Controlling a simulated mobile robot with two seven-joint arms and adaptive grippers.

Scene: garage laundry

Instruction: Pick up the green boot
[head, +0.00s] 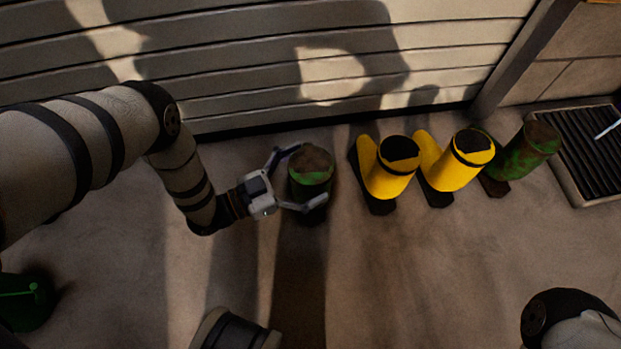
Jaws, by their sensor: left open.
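A green boot (311,178) with a brownish top stands upright on the floor by the slatted wall, left of the yellow boots. My left gripper (308,178) reaches in from the left and is open, with one finger on the far side of the boot and one on the near side. I cannot tell whether the fingers touch it. A second green, mottled boot (526,152) stands at the right, beyond the yellow boots. My right gripper is not in view.
Two yellow boots, one nearer (389,178) and one further right (456,164), stand between the green boots. A dark ribbed tray (577,190) lies at the far right. A green object (24,297) is at the lower left. The floor in front is mostly clear.

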